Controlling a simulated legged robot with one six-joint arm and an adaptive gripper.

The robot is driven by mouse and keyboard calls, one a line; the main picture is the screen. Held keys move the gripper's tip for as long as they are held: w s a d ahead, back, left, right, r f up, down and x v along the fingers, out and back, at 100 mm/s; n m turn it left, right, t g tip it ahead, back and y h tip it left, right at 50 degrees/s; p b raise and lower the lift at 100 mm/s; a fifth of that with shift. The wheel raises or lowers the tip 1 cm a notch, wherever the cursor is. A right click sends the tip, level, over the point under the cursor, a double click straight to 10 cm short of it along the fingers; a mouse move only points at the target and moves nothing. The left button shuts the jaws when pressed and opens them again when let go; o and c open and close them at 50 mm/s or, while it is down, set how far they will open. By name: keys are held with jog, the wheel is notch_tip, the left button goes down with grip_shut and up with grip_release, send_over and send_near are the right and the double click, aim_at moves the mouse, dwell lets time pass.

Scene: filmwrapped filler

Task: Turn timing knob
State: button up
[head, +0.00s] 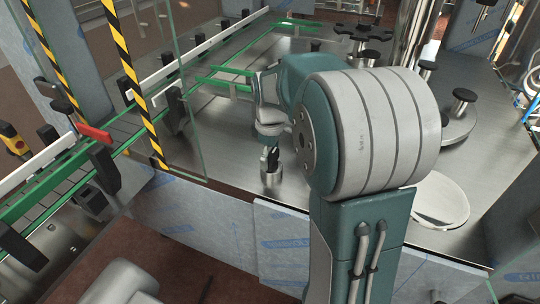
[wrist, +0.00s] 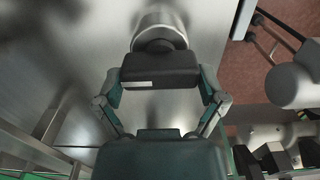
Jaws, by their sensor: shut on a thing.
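The timing knob shows in the wrist view as a black block-shaped grip (wrist: 160,70) with a thin white mark on its near face. It stands on a short round silver post (wrist: 158,22). In the head view this post (head: 271,180) rises from the steel deck near its front edge. My gripper (head: 270,152) points down over the post, with the dark grip between its fingers. In the wrist view my gripper (wrist: 161,84) has one finger on each side of the black grip, closed on it. My wrist and arm hide part of the deck behind.
A conveyor with green rails (head: 120,130) runs along the left, beside a clear panel and yellow-black striped posts (head: 133,75). Several black-topped posts and a star wheel (head: 362,32) stand at the back right. A pale round disc (head: 440,200) lies right of my arm.

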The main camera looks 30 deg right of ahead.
aim_at(270, 154)
jog(key=shift+f, duration=0.1)
jog(key=o, duration=0.8)
notch_tip(270, 154, up, 12)
dwell(0.3)
dwell(0.4)
